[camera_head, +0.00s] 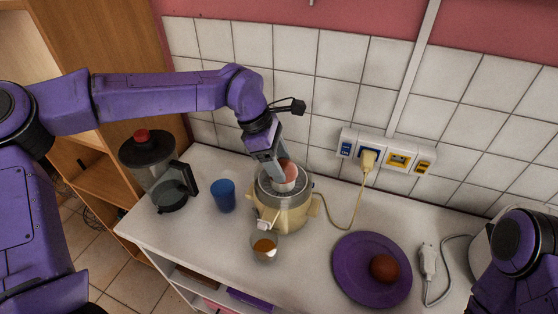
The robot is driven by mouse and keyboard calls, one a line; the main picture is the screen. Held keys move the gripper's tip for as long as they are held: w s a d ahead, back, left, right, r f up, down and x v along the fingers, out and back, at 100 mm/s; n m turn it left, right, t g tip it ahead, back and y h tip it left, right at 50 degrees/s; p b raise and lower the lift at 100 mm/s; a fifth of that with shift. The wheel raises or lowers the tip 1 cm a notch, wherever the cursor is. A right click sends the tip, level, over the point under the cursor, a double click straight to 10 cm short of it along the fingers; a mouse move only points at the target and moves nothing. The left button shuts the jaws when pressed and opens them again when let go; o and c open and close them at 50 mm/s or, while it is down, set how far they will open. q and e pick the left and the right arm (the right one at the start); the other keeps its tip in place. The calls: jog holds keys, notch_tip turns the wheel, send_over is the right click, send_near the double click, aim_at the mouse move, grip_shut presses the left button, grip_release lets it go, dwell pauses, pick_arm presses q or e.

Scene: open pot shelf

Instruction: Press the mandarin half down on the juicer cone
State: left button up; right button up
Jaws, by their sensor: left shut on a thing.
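The mandarin half (287,170) is reddish-orange and sits at the top middle of the juicer (285,212), a cream-coloured machine on the white counter. My left gripper (273,172) points down over the juicer and is shut on the mandarin half, at its left side. The juicer's cone is hidden under the fruit, so I cannot tell how firmly they touch. A small glass (264,247) with orange juice stands under the juicer's spout. My right gripper is out of view; only part of my right arm shows at the lower right.
A purple plate (350,283) holds another round reddish fruit (384,268) right of the juicer. A blue cup (224,196) and a dark-lidded blender jug (160,172) stand to the left. The juicer's cord runs to a wall socket (370,158). A white plug and cable (428,262) lie at the right.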

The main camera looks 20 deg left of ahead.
pick_arm(q)
jog(key=shift+r+p, duration=2.55)
jog(key=shift+r, duration=0.35)
jog(key=shift+f, duration=0.1)
